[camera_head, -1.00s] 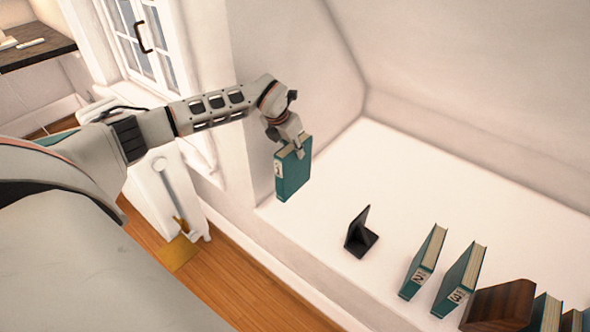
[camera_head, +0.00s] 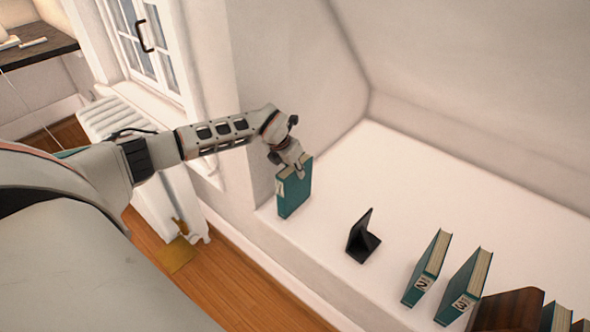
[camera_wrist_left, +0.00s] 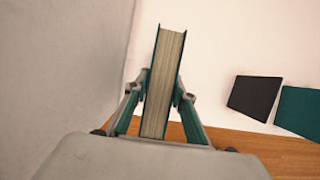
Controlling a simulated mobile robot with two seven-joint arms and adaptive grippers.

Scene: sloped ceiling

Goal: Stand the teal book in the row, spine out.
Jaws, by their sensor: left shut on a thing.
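My left gripper (camera_head: 290,160) is shut on the teal book (camera_head: 294,192), gripping it near its top. The book is upright at the left end of the white ledge, its label facing the ledge's front. I cannot tell whether its bottom touches the ledge. In the left wrist view the gripper (camera_wrist_left: 160,98) has a finger on each cover, with the page edges (camera_wrist_left: 163,85) between. The row has two teal books, labelled 2 (camera_head: 427,268) and 3 (camera_head: 464,287), standing apart from the held book. My right gripper is not in view.
A black bookend (camera_head: 363,240) stands between the held book and the row. It also shows in the left wrist view (camera_wrist_left: 254,97). A dark brown block (camera_head: 508,310) and more teal books (camera_head: 553,318) are at the right. The ledge (camera_head: 440,185) is clear behind them.

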